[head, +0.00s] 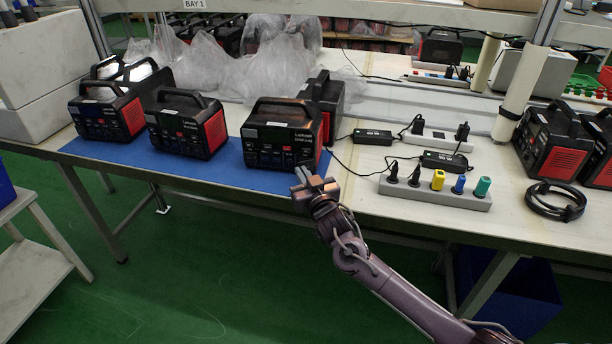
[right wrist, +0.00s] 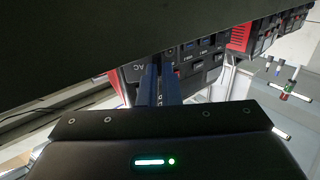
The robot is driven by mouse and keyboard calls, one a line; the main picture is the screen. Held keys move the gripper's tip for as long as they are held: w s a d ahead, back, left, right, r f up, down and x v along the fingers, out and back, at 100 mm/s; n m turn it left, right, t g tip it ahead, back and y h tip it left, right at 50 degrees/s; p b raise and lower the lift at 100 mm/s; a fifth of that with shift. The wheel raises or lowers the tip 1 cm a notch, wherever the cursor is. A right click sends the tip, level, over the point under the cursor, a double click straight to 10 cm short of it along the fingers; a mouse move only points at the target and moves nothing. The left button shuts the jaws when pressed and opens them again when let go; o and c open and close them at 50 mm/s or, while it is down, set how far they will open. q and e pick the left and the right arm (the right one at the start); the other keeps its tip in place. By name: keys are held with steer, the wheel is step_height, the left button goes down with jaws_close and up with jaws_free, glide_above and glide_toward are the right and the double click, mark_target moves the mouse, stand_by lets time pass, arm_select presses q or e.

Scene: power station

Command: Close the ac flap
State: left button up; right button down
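A black power station with red sides (head: 282,138) stands on the blue mat near the table's front edge. Its front panel faces me. My right gripper (head: 306,176) is just in front of its lower right front corner. In the right wrist view, the gripper's two dark fingers (right wrist: 159,84) point at the panel, close together, with nothing seen held. The panel's AC lettering (right wrist: 138,68) shows just left of the fingertips, and dark sockets or buttons show to the right. The fingers hide part of the panel. I cannot make out the flap or its angle. My left gripper is not in view.
Two more power stations (head: 188,127) (head: 107,107) stand to the left on the blue mat (head: 222,169). Another (head: 322,98) stands behind. A grey power strip (head: 435,192) with coloured plugs, black adapters (head: 373,137) and cables lie to the right. Plastic wrap is behind.

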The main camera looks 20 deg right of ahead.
mark_target(298, 161)
steer(key=m+h, duration=0.1)
steer(key=h, duration=0.1)
steer(key=shift+w+a+m+h, duration=0.35)
steer(key=shift+a+m+h, duration=0.05)
steer(key=h, duration=0.1)
steer(key=m+h+b, duration=0.1)
steer(key=w+m+h+b, duration=0.1)
steer(key=shift+a+f+g, duration=0.15)
steer(key=shift+a+g, duration=0.1)
steer(key=shift+g, duration=0.15)
steer(key=m+h+b, duration=0.1)
steer(key=w+m+g+h, duration=0.1)
steer(key=h, duration=0.1)
steer(key=shift+h+b, duration=0.3)
steer(key=shift+b, duration=0.1)
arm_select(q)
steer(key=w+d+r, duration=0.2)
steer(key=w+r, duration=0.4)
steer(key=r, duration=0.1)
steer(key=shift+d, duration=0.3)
arm_select(e)
steer(key=shift+r+m+g, duration=0.2)
steer(key=shift+m+g, duration=0.2)
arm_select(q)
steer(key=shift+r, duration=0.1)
arm_select(e)
steer(key=c, duration=1.6)
jaws_free()
steer(key=shift+w, duration=0.1)
